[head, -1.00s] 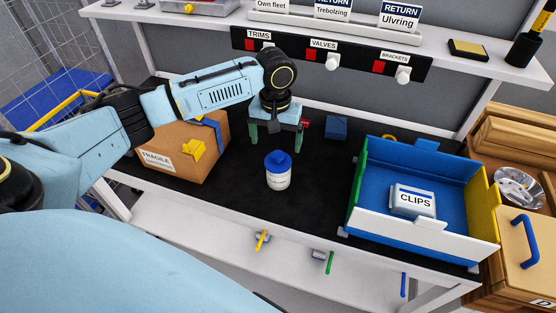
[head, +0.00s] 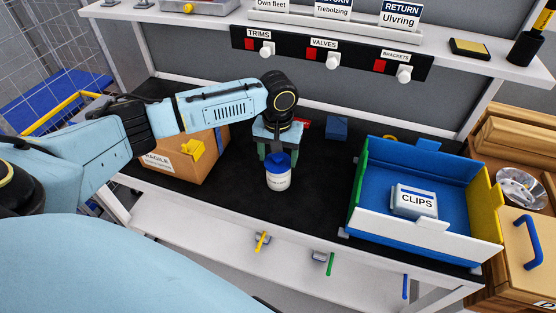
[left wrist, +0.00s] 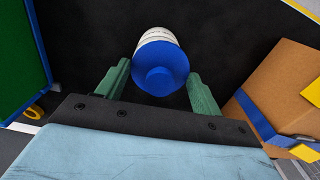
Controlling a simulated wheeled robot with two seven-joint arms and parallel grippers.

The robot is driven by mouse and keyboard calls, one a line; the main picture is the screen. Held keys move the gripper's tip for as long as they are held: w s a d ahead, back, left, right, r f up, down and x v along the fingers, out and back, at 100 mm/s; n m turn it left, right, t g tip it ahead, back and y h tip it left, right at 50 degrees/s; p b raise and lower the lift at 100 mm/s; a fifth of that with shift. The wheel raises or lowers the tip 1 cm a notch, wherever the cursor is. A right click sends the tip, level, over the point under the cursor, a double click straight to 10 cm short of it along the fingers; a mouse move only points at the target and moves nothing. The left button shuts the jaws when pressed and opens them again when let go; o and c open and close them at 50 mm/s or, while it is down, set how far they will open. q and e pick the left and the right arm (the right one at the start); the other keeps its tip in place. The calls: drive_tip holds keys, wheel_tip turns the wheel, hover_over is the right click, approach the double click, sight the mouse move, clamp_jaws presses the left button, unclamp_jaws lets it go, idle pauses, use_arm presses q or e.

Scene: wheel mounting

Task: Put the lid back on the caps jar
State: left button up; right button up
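The caps jar (head: 279,181) is a white cylinder standing upright on the black bench top. A blue lid (head: 278,163) with a round knob sits on top of it; whether it is fully seated I cannot tell. My left gripper (head: 279,153) is open just behind the jar, its green fingers spread. In the left wrist view, the blue lid (left wrist: 161,72) and white jar body (left wrist: 156,35) show between and beyond the two fingertips (left wrist: 160,78), with gaps on both sides. The jar's label is too small to read. My right gripper is not in view.
A cardboard box (head: 190,165) with blue tape stands left of the jar. A blue, white, green and yellow bin (head: 415,228) holding a CLIPS box (head: 414,201) stands right. A small blue block (head: 337,128) lies behind. Bench top is clear between jar and bin.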

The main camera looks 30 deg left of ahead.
sight(278, 154)
use_arm(q)
drive_tip(key=c, duration=0.5)
drive_tip(key=shift+o, duration=0.2)
wheel_tip(278, 154, up, 10)
drive_tip(key=shift+p, duration=0.9)
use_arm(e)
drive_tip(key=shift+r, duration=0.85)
